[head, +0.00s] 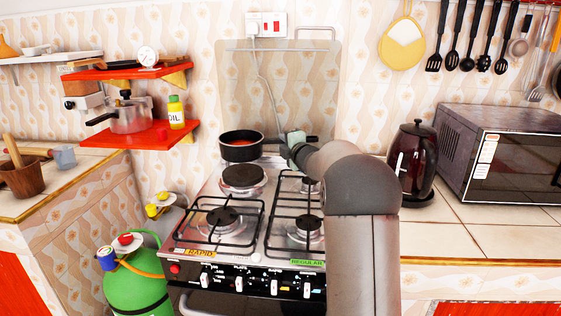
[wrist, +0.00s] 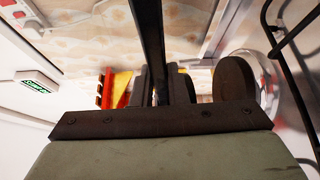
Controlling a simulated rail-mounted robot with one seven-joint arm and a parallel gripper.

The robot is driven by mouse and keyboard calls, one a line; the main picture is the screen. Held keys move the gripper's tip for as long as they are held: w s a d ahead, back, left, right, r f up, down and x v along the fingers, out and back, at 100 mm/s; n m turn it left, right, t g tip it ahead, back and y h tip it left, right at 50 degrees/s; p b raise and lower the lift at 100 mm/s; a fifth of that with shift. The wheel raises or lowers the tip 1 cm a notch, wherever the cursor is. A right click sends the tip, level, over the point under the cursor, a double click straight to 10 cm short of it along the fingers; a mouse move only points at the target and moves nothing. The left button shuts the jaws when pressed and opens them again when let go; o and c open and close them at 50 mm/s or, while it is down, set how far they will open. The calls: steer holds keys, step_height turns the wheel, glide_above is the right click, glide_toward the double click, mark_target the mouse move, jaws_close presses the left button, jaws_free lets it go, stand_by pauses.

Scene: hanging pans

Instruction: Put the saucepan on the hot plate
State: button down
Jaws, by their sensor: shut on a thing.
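The saucepan (head: 241,147) is small and black with an orange-red inside, roughly level, at the back left of the stove in the head view. My gripper (head: 293,138) is at its right, shut on the handle, which also shows as a dark bar (wrist: 152,35) between the fingers (wrist: 162,88) in the wrist view. The hot plate (head: 243,179) is a dark round disc on the stove's back left, just in front of and below the saucepan in the picture. It also shows in the wrist view (wrist: 233,79). The gap under the saucepan is hard to judge.
Gas burners with black grates (head: 222,218) fill the stove's front and right. The raised glass lid (head: 280,90) stands behind. Red shelves (head: 150,135) hang at left with a pressure cooker (head: 131,115). A kettle (head: 414,160) and microwave (head: 505,155) stand at right.

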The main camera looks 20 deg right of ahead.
steer(key=shift+w+d+f, duration=0.2)
steer(key=shift+w+f, duration=0.45)
steer(key=shift+f, duration=0.7)
steer(key=shift+w+d+f, duration=0.15)
steer(key=shift+w+f, duration=0.55)
steer(key=shift+f, duration=0.65)
steer(key=shift+w+d+f, duration=0.2)
steer(key=shift+w+f, duration=0.45)
steer(key=shift+f, duration=0.7)
steer(key=shift+f+b, duration=0.15)
steer(key=shift+b, duration=0.25)
steer(key=c, duration=1.4)
jaws_free()
steer(key=shift+f, duration=0.1)
steer(key=shift+c, duration=0.2)
steer(key=shift+r+p, duration=0.25)
steer(key=shift+p, duration=0.05)
steer(key=s+b, duration=0.1)
steer(key=s, duration=1.1)
steer(key=shift+r, duration=0.15)
